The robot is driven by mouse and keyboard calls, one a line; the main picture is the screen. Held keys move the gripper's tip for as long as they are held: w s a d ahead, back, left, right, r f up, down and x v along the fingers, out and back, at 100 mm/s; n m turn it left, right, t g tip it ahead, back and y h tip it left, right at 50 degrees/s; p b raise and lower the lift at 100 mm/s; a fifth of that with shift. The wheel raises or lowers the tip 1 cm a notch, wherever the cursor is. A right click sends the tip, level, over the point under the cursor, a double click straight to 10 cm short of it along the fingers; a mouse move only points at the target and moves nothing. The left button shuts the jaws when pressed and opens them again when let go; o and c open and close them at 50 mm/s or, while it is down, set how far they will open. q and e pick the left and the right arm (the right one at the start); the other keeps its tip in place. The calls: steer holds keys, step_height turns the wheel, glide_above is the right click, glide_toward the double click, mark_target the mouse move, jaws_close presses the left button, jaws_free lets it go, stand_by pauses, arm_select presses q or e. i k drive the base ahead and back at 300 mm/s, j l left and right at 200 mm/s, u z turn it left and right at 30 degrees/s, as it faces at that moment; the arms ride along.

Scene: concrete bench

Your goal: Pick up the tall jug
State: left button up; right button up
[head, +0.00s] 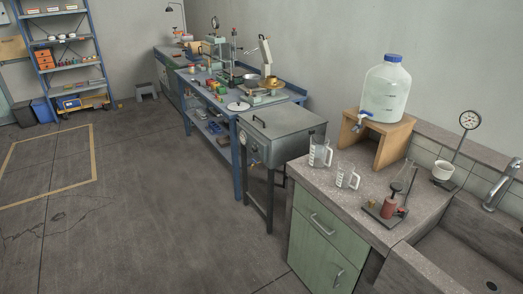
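Two clear measuring jugs with white markings and handles stand upright on the speckled concrete bench (372,185), at its front left part. One jug (319,155) is nearer the bench's left end. The other jug (346,178) stands to its right and closer to the front edge. The left jug looks slightly larger, but the height difference is small, so I cannot be sure which is the tall one. Both look empty. Neither of my grippers is in view, and nothing touches the jugs.
A large water bottle with a tap (386,90) sits on a wooden stand (398,137) behind the jugs. A red device on a dark plate (390,207), a white cup (443,170), a gauge (470,120) and a sink (470,255) are to the right. A metal chest (283,125) is left.

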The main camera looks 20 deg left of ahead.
mark_target(319, 148)
steer(key=u, duration=0.25)
steer(key=z, duration=2.2)
steer(key=u, duration=2.15)
steer(key=i+j+z, duration=0.1)
steer(key=i+j, duration=0.15)
steer(key=i+j+z, duration=0.15)
steer(key=i+j, duration=0.15)
steer(key=i+j+z, duration=0.1)
steer(key=j, duration=0.4)
steer(key=i+j+z, duration=0.1)
steer(key=i+j, duration=0.25)
